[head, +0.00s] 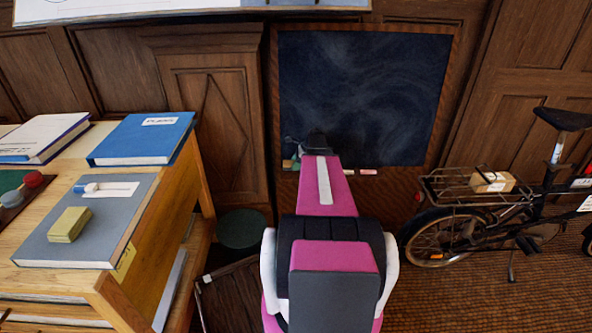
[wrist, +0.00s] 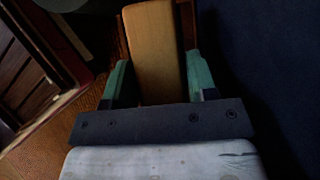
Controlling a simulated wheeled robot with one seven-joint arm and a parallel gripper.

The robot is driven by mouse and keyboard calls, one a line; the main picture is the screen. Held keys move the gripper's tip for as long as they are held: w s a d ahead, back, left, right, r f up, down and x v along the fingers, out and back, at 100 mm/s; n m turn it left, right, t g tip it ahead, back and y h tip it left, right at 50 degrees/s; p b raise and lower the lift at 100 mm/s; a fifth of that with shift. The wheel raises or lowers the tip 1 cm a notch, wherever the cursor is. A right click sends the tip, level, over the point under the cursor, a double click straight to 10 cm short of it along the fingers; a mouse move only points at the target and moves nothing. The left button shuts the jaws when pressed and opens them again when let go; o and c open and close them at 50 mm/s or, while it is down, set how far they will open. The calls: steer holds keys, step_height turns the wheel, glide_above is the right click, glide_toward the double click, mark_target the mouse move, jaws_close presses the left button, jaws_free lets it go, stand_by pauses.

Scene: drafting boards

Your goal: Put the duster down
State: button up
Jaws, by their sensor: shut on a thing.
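The duster (wrist: 153,42) is a long block with a tan-orange face. In the wrist view it stands between the two teal fingers of my gripper (wrist: 160,78), which is shut on it. The fingers touch its sides. In the head view my gripper (head: 291,164) is at the lower left of the dark chalkboard (head: 375,95), close to its bottom edge. My arm hides most of the duster there. I cannot tell whether the duster touches the ledge under the board.
White and pink chalk pieces (head: 368,172) lie on the ledge right of my arm. A wooden desk (head: 165,265) with books and a yellow-green block (head: 69,224) stands at left. A bicycle (head: 500,215) stands at right. A dark green round object (head: 242,229) is on the floor.

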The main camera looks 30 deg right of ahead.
mark_target(296, 174)
steer(key=shift+f, duration=1.75)
steer(key=shift+f, duration=0.35)
steer(key=o, duration=1)
steer(key=shift+o, duration=0.2)
steer(key=shift+r, duration=0.2)
steer(key=v, duration=1)
steer(key=shift+d+r, duration=0.1)
steer(key=shift+d, duration=0.2)
steer(key=shift+s+a+r, duration=0.1)
steer(key=shift+s+a, duration=0.05)
steer(key=s+a+r+n+g+h, duration=0.1)
steer(key=s+a+n+h, duration=0.1)
steer(key=s+a+n, duration=0.5)
steer(key=s+a+r+n+g+h, duration=0.1)
steer(key=s+a+n, duration=0.6)
steer(key=a, duration=1.2)
steer(key=s+a+r+n+h, duration=0.2)
steer(key=s+a+n, duration=0.5)
steer(key=a, duration=0.6)
steer(key=shift+n+g+h, duration=0.4)
steer(key=shift+n+h, duration=0.1)
steer(key=shift+n, duration=0.6)
